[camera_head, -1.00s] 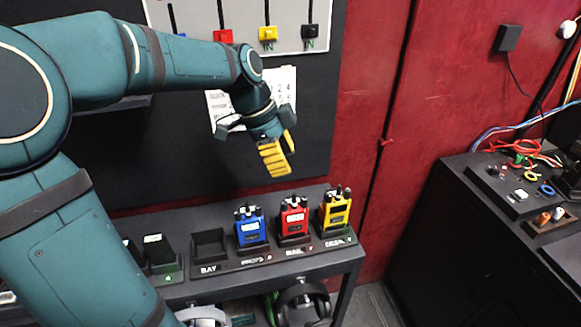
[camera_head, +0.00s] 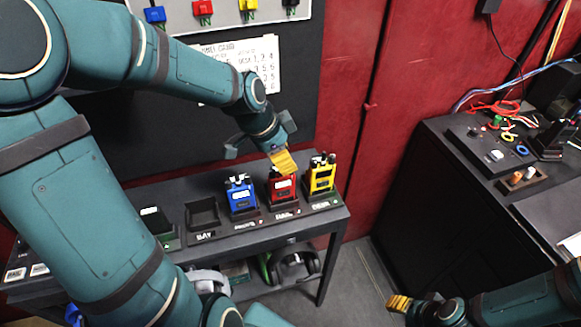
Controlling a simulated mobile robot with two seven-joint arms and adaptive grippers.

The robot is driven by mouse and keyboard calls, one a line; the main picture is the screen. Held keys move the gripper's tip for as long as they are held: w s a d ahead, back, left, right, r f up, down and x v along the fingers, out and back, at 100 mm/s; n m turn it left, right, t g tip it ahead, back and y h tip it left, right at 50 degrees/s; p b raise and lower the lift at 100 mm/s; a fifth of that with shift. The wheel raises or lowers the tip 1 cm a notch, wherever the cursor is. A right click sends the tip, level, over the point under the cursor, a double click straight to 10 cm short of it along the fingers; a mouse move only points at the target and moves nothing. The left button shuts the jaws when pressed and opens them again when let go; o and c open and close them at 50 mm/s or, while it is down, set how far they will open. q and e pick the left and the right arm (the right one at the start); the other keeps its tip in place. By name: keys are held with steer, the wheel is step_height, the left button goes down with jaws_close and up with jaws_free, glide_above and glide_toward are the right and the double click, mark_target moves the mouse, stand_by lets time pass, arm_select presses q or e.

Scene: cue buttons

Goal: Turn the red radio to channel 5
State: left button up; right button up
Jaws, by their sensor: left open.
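The red radio (camera_head: 282,188) stands upright in its dock on the dark shelf, between a blue radio (camera_head: 241,196) and a yellow radio (camera_head: 321,176). My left gripper (camera_head: 283,160) is open and points down just above the top of the red radio. Its yellow finger pad hides part of the radio's top, so I cannot tell whether it touches the knobs. My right gripper (camera_head: 399,303) is at the lower right edge, away from the shelf; its jaw state is unclear.
An empty bay (camera_head: 203,214) sits left of the blue radio. A card with numbers (camera_head: 262,58) hangs on the wall behind my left arm. Headphones (camera_head: 293,264) are under the shelf. A black cabinet (camera_head: 440,190) with a control panel and cables stands at right.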

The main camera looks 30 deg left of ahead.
arm_select(q)
steer(key=shift+b+x, duration=0.35)
steer(key=shift+x, duration=1.8)
jaws_close()
